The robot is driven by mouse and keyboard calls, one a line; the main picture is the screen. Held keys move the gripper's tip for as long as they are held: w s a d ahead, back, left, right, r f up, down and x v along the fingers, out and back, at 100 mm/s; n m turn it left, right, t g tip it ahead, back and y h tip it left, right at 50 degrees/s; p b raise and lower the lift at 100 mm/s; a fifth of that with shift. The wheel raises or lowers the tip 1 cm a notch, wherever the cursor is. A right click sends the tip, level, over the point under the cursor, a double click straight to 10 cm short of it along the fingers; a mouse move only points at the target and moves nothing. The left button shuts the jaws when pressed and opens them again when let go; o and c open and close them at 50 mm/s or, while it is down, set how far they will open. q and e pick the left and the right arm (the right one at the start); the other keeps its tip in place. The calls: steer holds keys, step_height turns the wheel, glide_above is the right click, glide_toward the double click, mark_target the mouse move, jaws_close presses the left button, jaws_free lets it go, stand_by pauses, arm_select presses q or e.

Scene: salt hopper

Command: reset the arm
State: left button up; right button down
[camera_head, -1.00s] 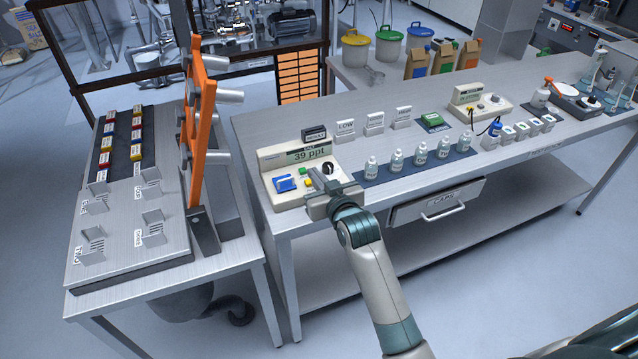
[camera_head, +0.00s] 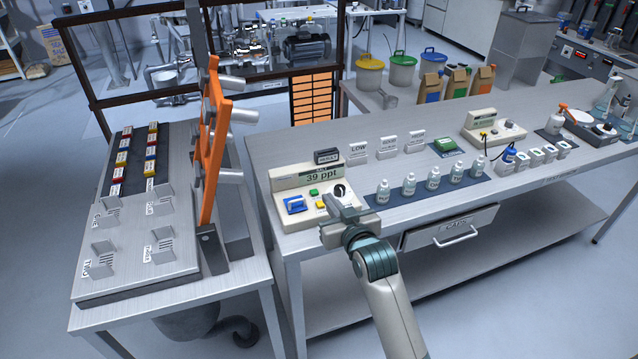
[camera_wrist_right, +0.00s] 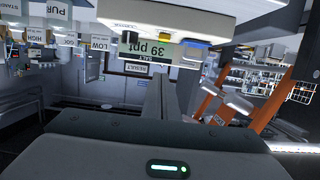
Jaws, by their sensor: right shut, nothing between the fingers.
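My right arm reaches in from the bottom of the head view. Its gripper (camera_head: 332,205) is shut and empty, just in front of the salt meter (camera_head: 292,222). The meter is a cream box whose display reads 39 ppt, with a blue switch, green and yellow buttons and a black knob. I cannot tell whether the fingertips touch its front. In the right wrist view the two fingers (camera_wrist_right: 162,98) lie together, and the meter (camera_wrist_right: 165,12) appears upside down beyond them. My left gripper is in neither view.
Several small bottles (camera_head: 409,186) stand on a dark mat right of the meter. LOW and other label cards (camera_head: 358,152) stand behind. A drawer (camera_head: 450,228) is under the bench top. A side table with an orange upright rack (camera_head: 214,150) stands at left.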

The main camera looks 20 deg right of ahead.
steer(key=s+f+n+g, duration=0.1)
steer(key=s+f+g, duration=0.2)
steer(key=s+f, duration=0.55)
steer(key=s+f+g, duration=0.3)
steer(key=s+f, duration=0.2)
steer(key=s, duration=0.6)
steer(key=s+f+g, duration=0.2)
steer(key=s+g, duration=0.1)
steer(key=s, duration=0.8)
steer(key=s+f+g, duration=0.3)
steer(key=s, duration=0.8)
step_height(320, 180, down, 32)
steer(key=s+g+b, duration=0.1)
steer(key=b, duration=0.3)
steer(key=s+d+f+n+g+b, duration=0.1)
steer(key=s+d+f+b, duration=0.2)
steer(key=s+f, duration=1.5)
step_height(320, 180, down, 2)
steer(key=shift+f+h, duration=0.1)
steer(key=shift+h, duration=0.2)
